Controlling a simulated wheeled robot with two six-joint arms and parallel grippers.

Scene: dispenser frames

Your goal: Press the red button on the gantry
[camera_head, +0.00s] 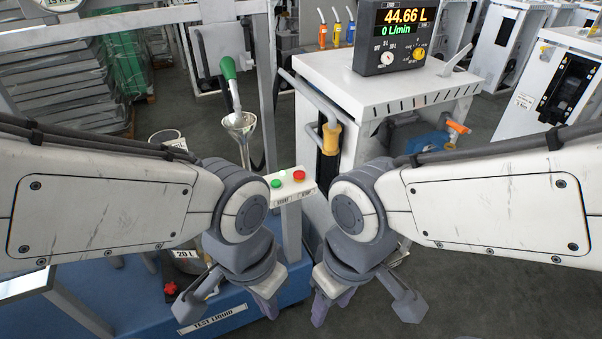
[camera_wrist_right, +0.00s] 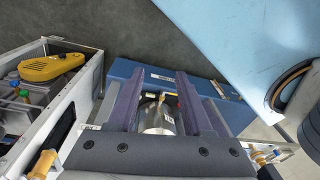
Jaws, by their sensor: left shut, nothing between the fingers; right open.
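The red button (camera_head: 298,176) sits on a small white panel (camera_head: 290,189) beside a green button (camera_head: 276,183), on a pale post of the gantry. Both buttons show clearly between my two arms in the head view. My left gripper (camera_head: 266,303) is shut and empty, pointing down, nearer the camera and below the panel in the picture. My right gripper (camera_head: 333,302) is open and empty, to the right of it and also pointing down. In the right wrist view its purple fingers (camera_wrist_right: 158,90) are apart, with a metal cylinder visible beyond them. The buttons are not seen there.
A white cabinet (camera_head: 375,88) with a display (camera_head: 394,36) reading 44.66 L and 0 L/min stands behind. A green-handled nozzle (camera_head: 228,68) hangs above a metal funnel (camera_head: 240,122) left of the panel. A blue base (camera_head: 100,290) lies below. Dark floor is clear at right.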

